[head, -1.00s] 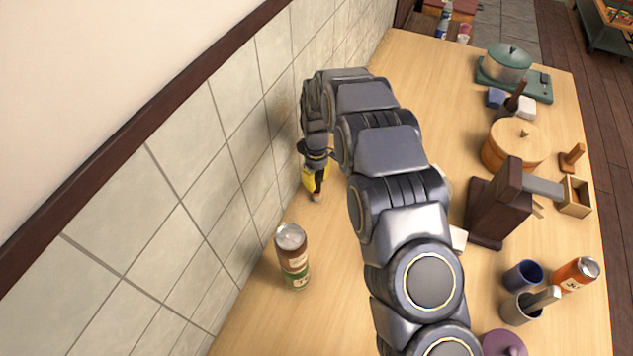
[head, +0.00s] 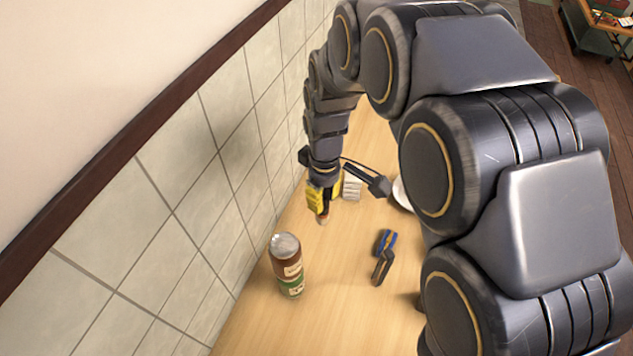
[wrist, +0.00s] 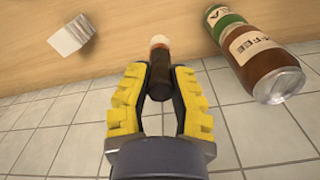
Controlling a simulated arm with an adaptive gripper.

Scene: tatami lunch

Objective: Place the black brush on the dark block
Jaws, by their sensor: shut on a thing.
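My gripper (wrist: 158,112) is shut on the black brush (wrist: 159,72), a dark cylinder with a pale tip. The brush points down between the yellow fingers. In the head view, my gripper (head: 321,196) holds the brush (head: 324,211) near the tiled wall, above the wooden table. Whether its tip touches the table I cannot tell. The dark block is not visible now; my arm covers the right part of the table, where a dark brown block showed earlier.
A brown and green coffee can (head: 287,265) stands close in front of my gripper; it also shows in the wrist view (wrist: 255,55). A white ridged block (head: 352,188) lies beside my gripper. A blue and black object (head: 384,257) lies to the right. Table between is bare.

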